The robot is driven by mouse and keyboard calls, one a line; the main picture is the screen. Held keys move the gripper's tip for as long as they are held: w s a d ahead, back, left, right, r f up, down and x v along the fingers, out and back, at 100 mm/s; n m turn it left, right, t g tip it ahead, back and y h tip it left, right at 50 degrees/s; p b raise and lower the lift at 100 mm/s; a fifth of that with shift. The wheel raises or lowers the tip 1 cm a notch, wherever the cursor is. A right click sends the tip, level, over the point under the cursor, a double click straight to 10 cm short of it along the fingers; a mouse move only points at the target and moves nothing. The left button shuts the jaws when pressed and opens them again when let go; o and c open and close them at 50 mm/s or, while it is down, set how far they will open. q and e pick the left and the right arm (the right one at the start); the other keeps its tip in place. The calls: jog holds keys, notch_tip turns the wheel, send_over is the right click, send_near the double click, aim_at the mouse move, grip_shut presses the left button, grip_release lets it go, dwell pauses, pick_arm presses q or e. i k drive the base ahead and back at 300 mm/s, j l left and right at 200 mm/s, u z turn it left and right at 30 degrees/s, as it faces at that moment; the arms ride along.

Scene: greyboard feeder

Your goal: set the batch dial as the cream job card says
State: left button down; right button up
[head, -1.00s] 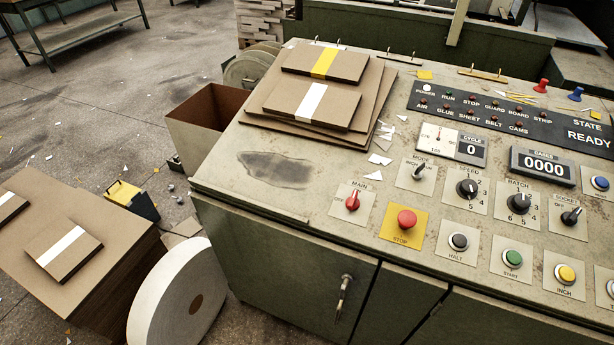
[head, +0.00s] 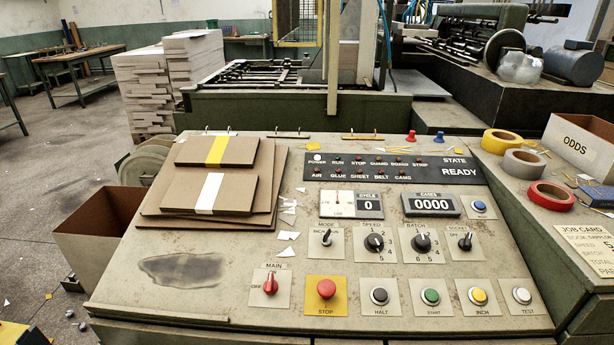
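The batch dial (head: 421,242) is a black round knob on a pale plate, with small numbers around it, in the middle right of the control panel. Its pointer is too small to read for certain. The cream job card (head: 590,248) lies at the right edge of the head view. Neither of my grippers shows in the head view.
The speed dial (head: 374,242) is left of the batch dial and the socket switch (head: 465,242) right of it. The red stop button (head: 326,289) sits lower left. Tape rolls (head: 523,163) and an odds box (head: 580,145) stand at right. Board packs (head: 208,192) lie on the panel's left.

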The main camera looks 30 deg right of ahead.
aim_at(421, 243)
jog(key=z, duration=1.65)
jog(key=i+l+z, duration=0.2)
jog(key=z, duration=0.2)
jog(key=i+l+z, duration=0.25)
jog(key=z, duration=0.2)
jog(key=l+u, duration=0.1)
jog(key=u, duration=1.2)
